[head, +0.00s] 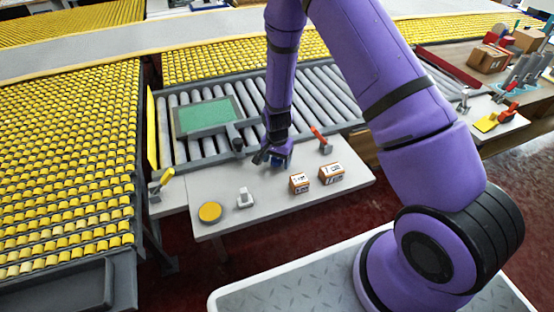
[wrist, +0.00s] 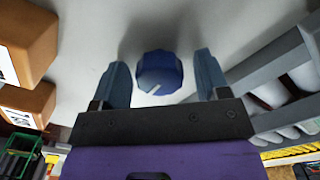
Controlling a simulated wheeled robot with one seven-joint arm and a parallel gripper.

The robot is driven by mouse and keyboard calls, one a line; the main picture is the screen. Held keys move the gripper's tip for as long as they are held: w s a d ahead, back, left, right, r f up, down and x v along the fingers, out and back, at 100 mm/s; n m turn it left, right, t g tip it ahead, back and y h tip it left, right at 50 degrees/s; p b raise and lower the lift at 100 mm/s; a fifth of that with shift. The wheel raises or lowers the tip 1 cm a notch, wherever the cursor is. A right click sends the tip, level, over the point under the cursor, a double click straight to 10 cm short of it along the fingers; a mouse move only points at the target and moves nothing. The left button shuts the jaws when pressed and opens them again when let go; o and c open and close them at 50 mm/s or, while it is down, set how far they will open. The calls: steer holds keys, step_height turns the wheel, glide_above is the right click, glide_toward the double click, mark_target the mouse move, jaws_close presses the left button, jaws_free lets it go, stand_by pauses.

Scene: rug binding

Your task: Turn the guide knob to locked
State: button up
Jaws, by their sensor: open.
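The guide knob (wrist: 159,70) is a dark blue, many-sided knob on a pale grey surface in the wrist view. A short white mark on its face points toward the lower left of that picture. My gripper (head: 271,157) is low over the table in the head view, where it mostly hides the knob. In the wrist view its two blue-grey fingers stand on either side of the knob, with a visible gap on each side. The jaws are open and hold nothing. No locked marking can be made out.
Two brown boxes (head: 299,183) (head: 331,174) stand on the grey table (head: 257,218), near my gripper. A red-handled lever (head: 320,138), a white block (head: 245,198) and a yellow disc (head: 210,212) are also there. Rollers (head: 330,95) and a green panel (head: 207,116) lie behind.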

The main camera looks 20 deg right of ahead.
steer(key=c, duration=0.9)
steer(key=shift+c, duration=0.2)
